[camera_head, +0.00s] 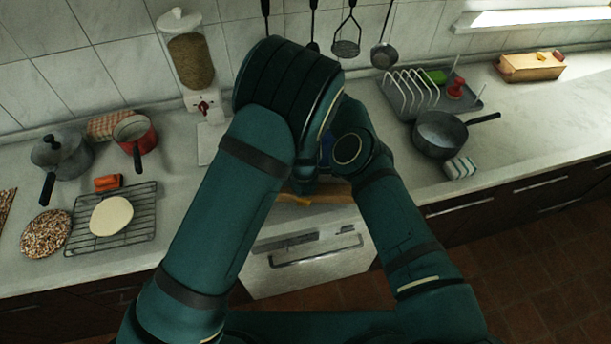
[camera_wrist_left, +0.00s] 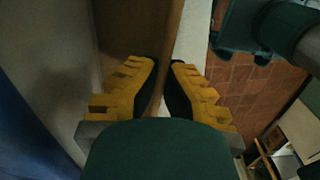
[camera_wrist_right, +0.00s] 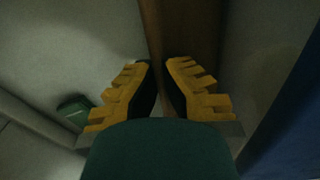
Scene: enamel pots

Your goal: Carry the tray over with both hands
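The wooden tray (camera_head: 335,194) shows only as a brown strip in the head view, in front of the counter's middle. My arms hide most of it. Its brown edge (camera_wrist_left: 140,35) runs between my left gripper's yellow fingers (camera_wrist_left: 162,75) in the left wrist view. In the right wrist view a brown edge (camera_wrist_right: 160,30) likewise runs between my right gripper's fingers (camera_wrist_right: 159,75). Both grippers look closed to a narrow gap on the tray's ends. A blue thing (camera_head: 327,147) shows between my arms. I cannot tell whether the tray rests on the counter.
A grey pot (camera_head: 62,155), red saucepan (camera_head: 136,132) and cooling rack (camera_head: 140,235) stand on the left counter. A dark pan (camera_head: 440,132) and dish rack (camera_head: 432,98) stand on the right. A glass jar (camera_head: 190,60) is at the back. The far right counter has bare room.

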